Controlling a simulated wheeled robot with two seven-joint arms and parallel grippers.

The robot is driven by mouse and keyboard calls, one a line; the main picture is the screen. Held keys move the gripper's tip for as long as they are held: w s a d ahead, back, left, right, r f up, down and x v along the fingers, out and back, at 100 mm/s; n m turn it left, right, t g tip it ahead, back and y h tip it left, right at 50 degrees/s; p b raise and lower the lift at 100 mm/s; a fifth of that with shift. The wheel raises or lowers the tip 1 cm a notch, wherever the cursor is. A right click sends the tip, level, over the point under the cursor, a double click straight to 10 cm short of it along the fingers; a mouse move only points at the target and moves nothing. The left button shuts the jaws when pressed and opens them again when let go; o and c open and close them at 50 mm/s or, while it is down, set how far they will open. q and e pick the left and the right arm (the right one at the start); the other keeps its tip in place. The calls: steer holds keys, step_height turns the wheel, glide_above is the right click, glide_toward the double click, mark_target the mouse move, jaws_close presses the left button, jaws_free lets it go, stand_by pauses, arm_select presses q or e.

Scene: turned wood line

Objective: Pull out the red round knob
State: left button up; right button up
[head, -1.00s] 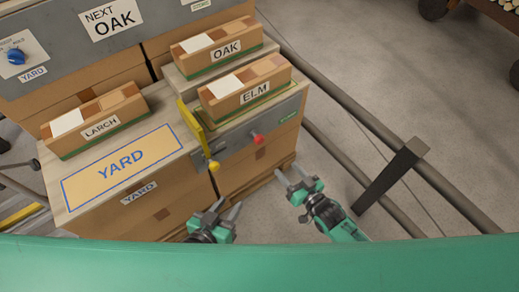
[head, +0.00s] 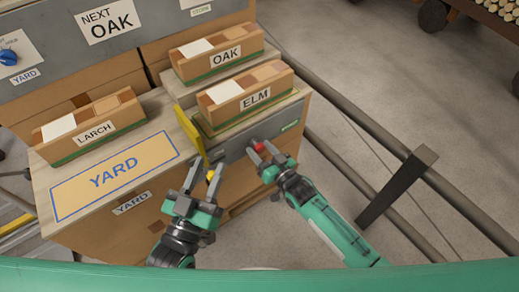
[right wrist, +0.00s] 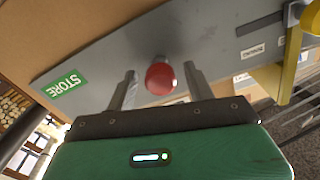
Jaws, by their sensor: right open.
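The red round knob (head: 259,147) sits on the grey front panel below the ELM box. In the right wrist view the red knob (right wrist: 160,78) stands between the two fingers, with a gap on each side. My right gripper (head: 261,153) is open around the knob and does not visibly touch it; its fingers also show in the right wrist view (right wrist: 160,88). My left gripper (head: 204,168) is open, with its fingers beside the yellow knob (head: 211,175); I cannot tell whether they touch it.
A yellow upright plate (head: 189,132) stands left of the ELM box (head: 245,96). A LARCH box (head: 90,127) and the YARD mat (head: 113,176) are at the left. A green STORE label (right wrist: 65,84) is on the panel. Rails and a dark post (head: 398,185) stand at the right.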

arm_select(q)
steer(key=shift+a+r+t, duration=0.2)
steer(key=shift+r+t, duration=0.2)
steer(key=shift+r, duration=0.25)
arm_select(e)
steer(key=shift+w+a, duration=0.4)
steer(key=shift+w, duration=0.1)
